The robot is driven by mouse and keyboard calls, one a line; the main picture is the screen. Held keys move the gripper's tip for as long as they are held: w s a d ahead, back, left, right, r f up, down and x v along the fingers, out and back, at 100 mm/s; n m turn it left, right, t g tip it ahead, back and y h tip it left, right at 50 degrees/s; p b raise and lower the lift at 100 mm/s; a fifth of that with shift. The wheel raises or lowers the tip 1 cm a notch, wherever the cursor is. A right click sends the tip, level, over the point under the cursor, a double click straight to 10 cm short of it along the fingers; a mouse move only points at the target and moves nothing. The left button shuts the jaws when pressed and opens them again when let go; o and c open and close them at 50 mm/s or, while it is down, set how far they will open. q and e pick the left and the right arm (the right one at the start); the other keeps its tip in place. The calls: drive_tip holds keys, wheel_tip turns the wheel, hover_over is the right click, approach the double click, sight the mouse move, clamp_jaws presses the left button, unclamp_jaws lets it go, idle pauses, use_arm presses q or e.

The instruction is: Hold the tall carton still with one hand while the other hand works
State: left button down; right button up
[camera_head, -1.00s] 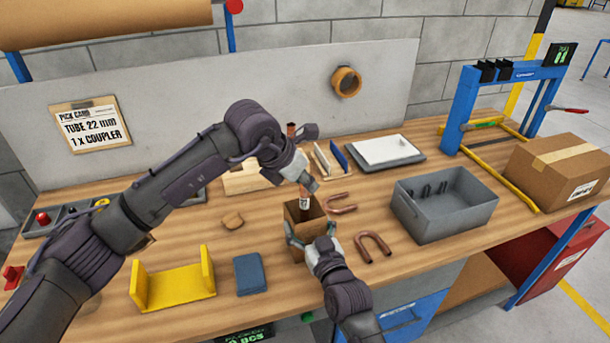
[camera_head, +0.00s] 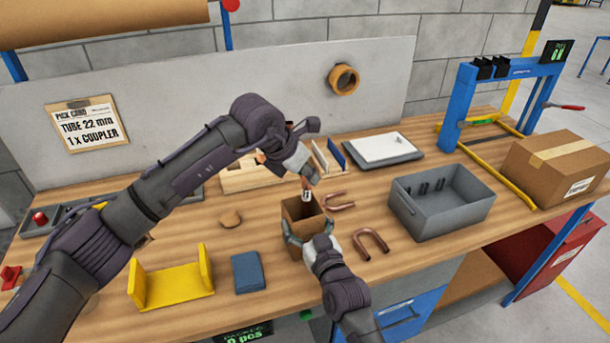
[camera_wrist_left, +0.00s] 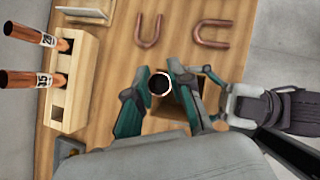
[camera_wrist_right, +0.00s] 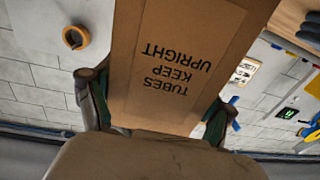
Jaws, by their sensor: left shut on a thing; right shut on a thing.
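The tall brown carton (camera_head: 303,243) stands upright and open-topped on the bench. My right gripper (camera_head: 309,233) is shut on it from the front, one finger on each side. In the right wrist view the carton (camera_wrist_right: 185,60) fills the space between the fingers and its printed text appears upside down. My left gripper (camera_head: 309,182) is above the carton mouth, shut on a copper tube (camera_head: 307,194) with a white band. The left wrist view shows the tube end-on (camera_wrist_left: 159,84) between the fingers. How far the tube reaches into the carton is hidden.
Two copper U-bends (camera_head: 371,243) lie right of the carton, before a grey bin (camera_head: 440,222). A yellow bracket (camera_head: 170,287) and blue block (camera_head: 248,272) are at left. A wooden rack (camera_wrist_left: 67,85) holds two copper tubes. A cardboard box (camera_head: 555,170) stands far right.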

use_arm(q)
drive_tip(key=c, duration=1)
unclamp_jaws()
drive_tip(key=shift+o, duration=0.2)
drive_tip(key=v, duration=1.2)
use_arm(e)
drive_tip(key=o, duration=1)
